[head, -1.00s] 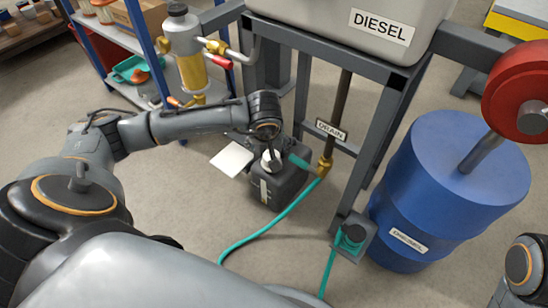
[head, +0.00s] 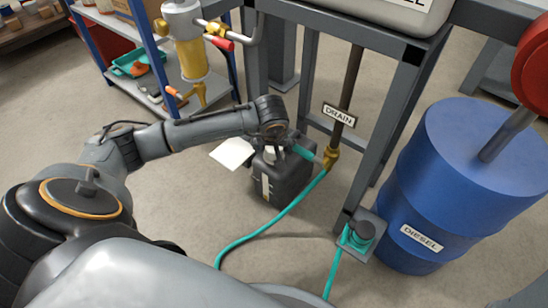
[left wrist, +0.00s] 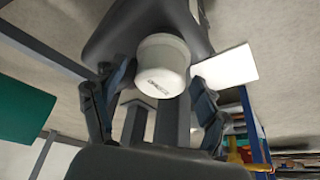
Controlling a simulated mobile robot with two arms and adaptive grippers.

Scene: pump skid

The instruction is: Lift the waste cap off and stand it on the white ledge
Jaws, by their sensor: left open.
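The white waste cap (left wrist: 162,66) sits on top of the dark waste can (head: 288,180), and its small print is too blurred to read. In the head view the cap (head: 270,155) shows just below my left gripper (head: 276,143). In the left wrist view my left gripper (left wrist: 160,82) is open, with one finger on each side of the cap and visible gaps between. The white ledge (head: 231,153) is a flat plate just left of the can; it also shows in the left wrist view (left wrist: 226,61). My right gripper is out of view.
A teal hose (head: 262,230) runs across the floor to the brass drain fitting (head: 331,158) right of the can. Grey frame legs (head: 385,135) and a blue diesel drum (head: 447,190) stand further right. A blue shelf (head: 185,80) stands behind.

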